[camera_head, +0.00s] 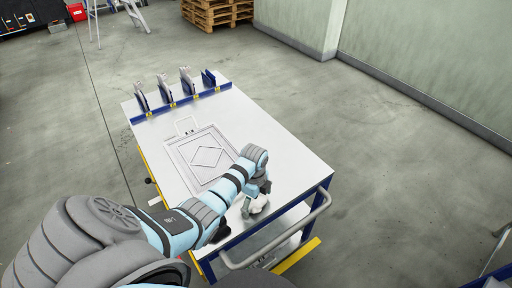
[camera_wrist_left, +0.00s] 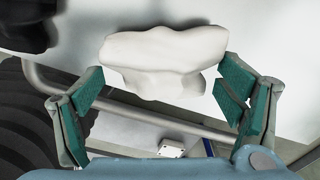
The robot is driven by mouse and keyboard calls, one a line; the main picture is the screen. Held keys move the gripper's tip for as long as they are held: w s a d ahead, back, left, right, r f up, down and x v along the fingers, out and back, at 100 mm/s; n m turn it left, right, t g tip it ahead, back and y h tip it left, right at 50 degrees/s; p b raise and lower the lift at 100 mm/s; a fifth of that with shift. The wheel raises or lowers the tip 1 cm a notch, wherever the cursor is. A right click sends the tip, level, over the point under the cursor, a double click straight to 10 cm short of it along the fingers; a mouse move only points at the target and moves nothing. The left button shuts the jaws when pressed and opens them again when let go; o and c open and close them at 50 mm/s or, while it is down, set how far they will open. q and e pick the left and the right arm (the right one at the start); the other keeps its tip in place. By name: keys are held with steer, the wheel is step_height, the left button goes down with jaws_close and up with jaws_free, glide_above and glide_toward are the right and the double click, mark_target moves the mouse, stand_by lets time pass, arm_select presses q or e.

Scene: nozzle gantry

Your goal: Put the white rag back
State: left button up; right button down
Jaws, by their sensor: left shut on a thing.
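The white rag (camera_head: 259,205) is a crumpled lump at the near edge of the white-topped cart (camera_head: 290,155). In the left wrist view the rag (camera_wrist_left: 165,55) spans the space between the green-padded fingers. My left gripper (camera_head: 257,190) reaches down over the near part of the cart and is shut on the rag; it also shows in the left wrist view (camera_wrist_left: 165,88). I cannot tell whether the rag touches the top. My right gripper is not in view.
A plate with a diamond outline (camera_head: 205,157) lies on the cart top. Upright pieces in a blue rack (camera_head: 180,103) line its far edge. A grey handle bar (camera_head: 275,247) runs along the near side. The top's right part is bare.

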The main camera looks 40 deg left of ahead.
arm_select(q)
steer(key=shift+w+f, duration=0.25)
steer(key=shift+f, duration=0.15)
steer(key=shift+f+b, duration=0.15)
steer(key=shift+b, duration=0.15)
steer(key=shift+s+f, duration=0.15)
steer(key=shift+f, duration=0.05)
steer(key=o, duration=0.9)
steer(key=shift+o, duration=0.2)
steer(key=shift+r, duration=0.1)
step_height(320, 180, up, 12)
steer(key=shift+a, duration=0.1)
